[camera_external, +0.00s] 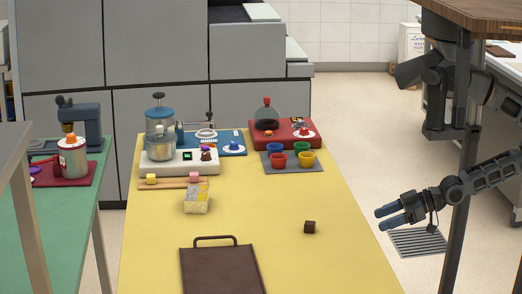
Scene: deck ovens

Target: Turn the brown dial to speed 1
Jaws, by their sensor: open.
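The brown dial (206,156) is a small dark knob on the right part of a white appliance (185,167) at the far left of the yellow table. A small dark display with green marks sits to its left. The dial's markings and pointer are too small to read. My gripper (380,219) is at the right of the view, beside the table's right edge. Its two dark fingers are apart, point left and hold nothing. It is well away from the dial and touches nothing visible.
A blue appliance (228,142), a red appliance (285,133) and several coloured cups stand at the back. The table's right middle is mostly clear.

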